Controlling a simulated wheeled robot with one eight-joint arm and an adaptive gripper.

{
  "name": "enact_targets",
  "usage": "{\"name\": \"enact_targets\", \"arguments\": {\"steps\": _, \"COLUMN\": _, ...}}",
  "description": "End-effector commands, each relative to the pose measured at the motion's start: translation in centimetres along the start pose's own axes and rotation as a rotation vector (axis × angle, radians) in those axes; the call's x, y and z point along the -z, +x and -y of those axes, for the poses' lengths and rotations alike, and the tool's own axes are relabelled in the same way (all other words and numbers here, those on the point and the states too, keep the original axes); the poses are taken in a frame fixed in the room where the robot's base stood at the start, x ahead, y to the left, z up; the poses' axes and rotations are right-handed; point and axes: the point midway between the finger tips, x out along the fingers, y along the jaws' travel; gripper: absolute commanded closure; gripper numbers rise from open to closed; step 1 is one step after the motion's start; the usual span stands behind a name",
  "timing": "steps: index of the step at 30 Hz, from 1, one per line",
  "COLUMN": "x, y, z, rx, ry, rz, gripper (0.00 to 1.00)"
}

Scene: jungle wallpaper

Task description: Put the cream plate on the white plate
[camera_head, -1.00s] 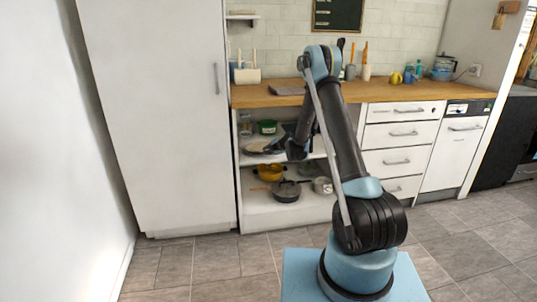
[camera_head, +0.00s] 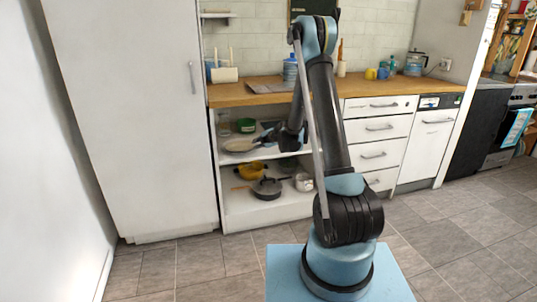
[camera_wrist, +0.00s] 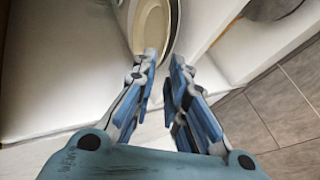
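The cream plate (camera_head: 240,145) lies on the upper open shelf of the counter unit, left of my gripper (camera_head: 262,137). In the wrist view, the cream plate (camera_wrist: 153,25) shows at the top centre as a narrow oval inside a paler, whitish rim. I cannot tell whether that rim is a separate white plate under it. No white plate stands out clearly in the head view. In the wrist view, my gripper (camera_wrist: 164,58) has its fingertips apart, with a gap between them, just short of the dishes. Nothing is clearly held between the fingers.
A green bowl (camera_head: 246,125) stands behind the plate on the shelf. A yellow bowl (camera_head: 251,167), a dark pan (camera_head: 267,188) and a white pot (camera_head: 304,182) are on the lower shelf. The tall white cabinet (camera_head: 135,120) borders the shelves at left. The tiled floor is clear.

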Motion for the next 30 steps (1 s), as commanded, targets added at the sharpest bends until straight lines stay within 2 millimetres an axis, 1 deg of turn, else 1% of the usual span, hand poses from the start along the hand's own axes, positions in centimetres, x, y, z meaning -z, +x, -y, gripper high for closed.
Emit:
{"name": "enact_targets", "arguments": {"steps": 5, "x": 0.0, "y": -0.9, "z": -0.3, "rx": 0.008, "ry": 0.022, "rz": 0.001, "gripper": 0.87}}
{"name": "enact_targets", "arguments": {"steps": 8, "x": 0.1, "y": -2.5, "z": -0.8, "rx": 0.028, "ry": 0.071, "rz": 0.002, "gripper": 0.87}}
{"name": "enact_targets", "arguments": {"steps": 14, "x": 0.4, "y": -7.8, "z": -1.8, "rx": 0.092, "ry": 0.237, "rz": 0.017, "gripper": 0.87}}
{"name": "enact_targets", "arguments": {"steps": 20, "x": 1.1, "y": -13.4, "z": -2.0, "rx": 0.158, "ry": 0.414, "rz": 0.047, "gripper": 0.87}}
{"name": "enact_targets", "arguments": {"steps": 26, "x": 2.1, "y": -19.1, "z": -1.5, "rx": 0.221, "ry": 0.592, "rz": 0.091, "gripper": 0.87}}
{"name": "enact_targets", "arguments": {"steps": 30, "x": 2.9, "y": -23.0, "z": -0.7, "rx": 0.262, "ry": 0.718, "rz": 0.132, "gripper": 0.87}}
